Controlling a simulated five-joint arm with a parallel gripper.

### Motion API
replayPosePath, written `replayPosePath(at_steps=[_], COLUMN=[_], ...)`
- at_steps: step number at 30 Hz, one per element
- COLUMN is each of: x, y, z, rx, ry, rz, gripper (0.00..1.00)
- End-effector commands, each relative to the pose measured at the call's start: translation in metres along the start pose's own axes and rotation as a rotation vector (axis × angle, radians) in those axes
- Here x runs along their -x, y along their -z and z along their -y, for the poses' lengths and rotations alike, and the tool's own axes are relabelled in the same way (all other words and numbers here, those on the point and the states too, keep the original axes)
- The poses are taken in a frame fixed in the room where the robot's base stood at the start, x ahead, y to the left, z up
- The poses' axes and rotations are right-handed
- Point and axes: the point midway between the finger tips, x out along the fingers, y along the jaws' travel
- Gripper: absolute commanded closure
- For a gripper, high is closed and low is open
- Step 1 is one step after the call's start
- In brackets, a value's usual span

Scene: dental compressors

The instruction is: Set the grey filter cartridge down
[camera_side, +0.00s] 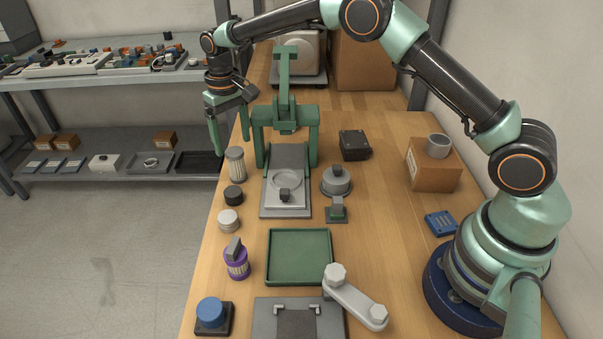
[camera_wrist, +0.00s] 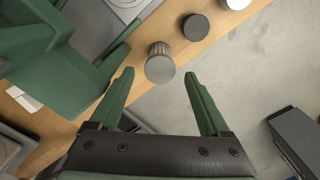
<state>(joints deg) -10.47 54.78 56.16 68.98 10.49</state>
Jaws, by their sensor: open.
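The grey filter cartridge (camera_side: 235,166), ribbed with a plain grey cap, stands upright on the wooden bench near its left edge. In the wrist view the cartridge (camera_wrist: 160,66) shows its round cap between and just beyond my fingertips, with a gap on each side. My gripper (camera_side: 232,145) is open and empty, pointing down around and above the cartridge's top. Its two green fingers are spread apart in the wrist view (camera_wrist: 159,75). Neither finger visibly touches the cartridge.
A green press frame (camera_side: 285,120) stands close to the right of the cartridge. A black cap (camera_side: 234,196), a white ribbed cap (camera_side: 228,220) and a purple cartridge (camera_side: 236,262) line the left edge. A green tray (camera_side: 299,232) lies empty. The floor drops away at left.

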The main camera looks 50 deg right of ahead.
Motion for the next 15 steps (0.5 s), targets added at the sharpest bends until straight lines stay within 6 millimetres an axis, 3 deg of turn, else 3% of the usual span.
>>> replayPosePath(at_steps=[3, 15], x=[0.021, 0.062], y=[0.001, -0.006], z=[0.0, -0.006], rx=[0.0, -0.001], ry=[0.001, 0.004], rz=[-0.003, -0.023], gripper=[0.19, 0.19])
